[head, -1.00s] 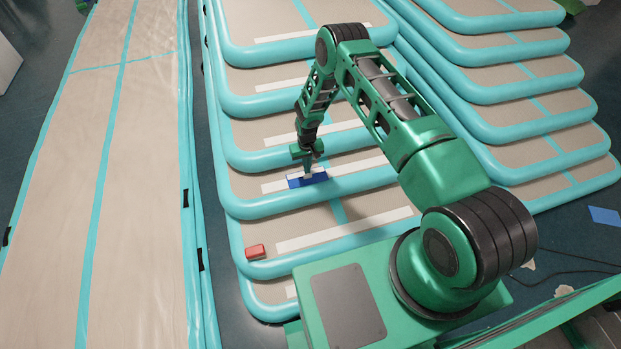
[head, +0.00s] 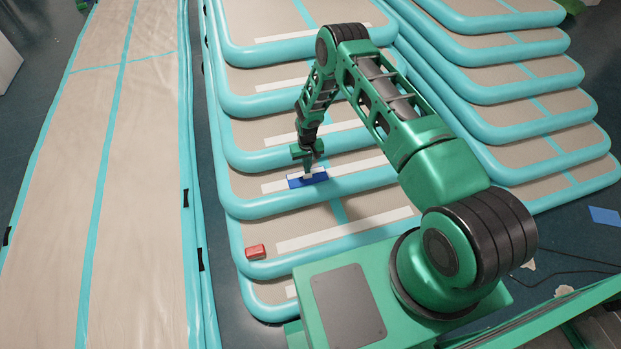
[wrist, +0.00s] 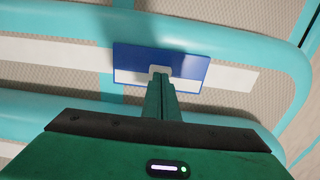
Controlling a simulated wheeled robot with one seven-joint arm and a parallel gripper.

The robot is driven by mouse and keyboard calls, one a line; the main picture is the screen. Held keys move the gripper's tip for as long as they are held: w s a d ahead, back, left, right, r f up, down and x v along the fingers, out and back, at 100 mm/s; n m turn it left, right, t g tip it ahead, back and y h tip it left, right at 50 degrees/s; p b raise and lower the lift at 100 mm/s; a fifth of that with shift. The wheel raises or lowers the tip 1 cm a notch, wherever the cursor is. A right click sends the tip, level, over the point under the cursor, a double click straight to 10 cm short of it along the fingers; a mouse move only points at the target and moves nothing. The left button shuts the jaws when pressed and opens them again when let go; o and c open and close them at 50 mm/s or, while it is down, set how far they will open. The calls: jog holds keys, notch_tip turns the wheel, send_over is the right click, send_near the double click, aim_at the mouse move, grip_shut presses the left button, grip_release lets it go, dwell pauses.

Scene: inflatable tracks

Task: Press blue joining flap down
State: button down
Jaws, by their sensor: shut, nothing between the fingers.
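The blue joining flap (head: 293,182) lies across a light strip on one tan, teal-edged track in the head view. In the wrist view the flap (wrist: 192,68) is a blue rectangle with a white band along its near side and a small pale patch at its middle. My gripper (head: 308,172) is shut and empty, pointing down at the middle of the flap. In the wrist view the closed fingertips (wrist: 161,77) overlap the pale patch and hide part of the white band. I cannot tell whether they touch it.
A small red block (head: 256,251) sits on a lower track to the left. Stacked, stepped tracks (head: 490,62) rise at the right. A long flat track (head: 145,190) runs along the left. A blue sheet (head: 604,215) and a dark cable lie on the floor at right.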

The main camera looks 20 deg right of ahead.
jog(key=shift+f, duration=0.65)
dwell(0.8)
jog(key=shift+r, duration=0.1)
notch_tip(320, 180, up, 7)
dwell(1.3)
dwell(0.3)
